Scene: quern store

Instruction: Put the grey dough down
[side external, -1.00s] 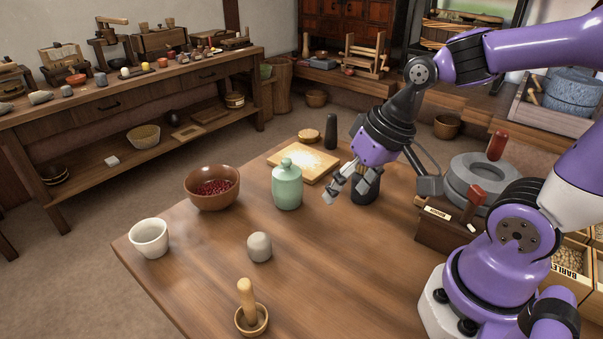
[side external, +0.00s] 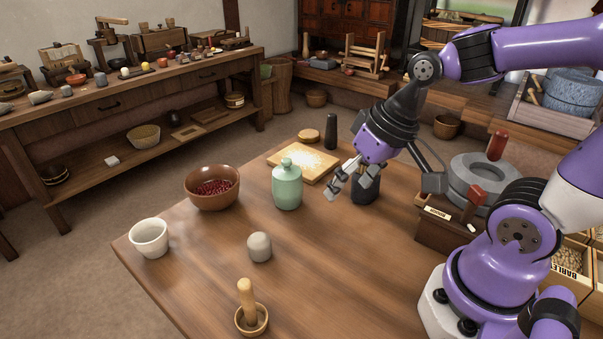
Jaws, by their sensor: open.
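The grey dough (side external: 259,247) is a small rounded lump resting on the wooden table (side external: 310,265), in front of the green jar. My gripper (side external: 347,187) is open above the table at the right of the jar, up and to the right of the dough and well apart from it. I see nothing between its fingers. A dark cylindrical pot (side external: 366,190) stands just behind the gripper, partly hidden by it.
Near the dough are a green lidded jar (side external: 287,186), a brown bowl of red beans (side external: 212,188), a white cup (side external: 150,238) and a mortar with pestle (side external: 250,312). Behind are a floured board (side external: 303,163) and a dark pestle (side external: 331,131). A stone quern (side external: 480,180) stands at right. The table's front middle is clear.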

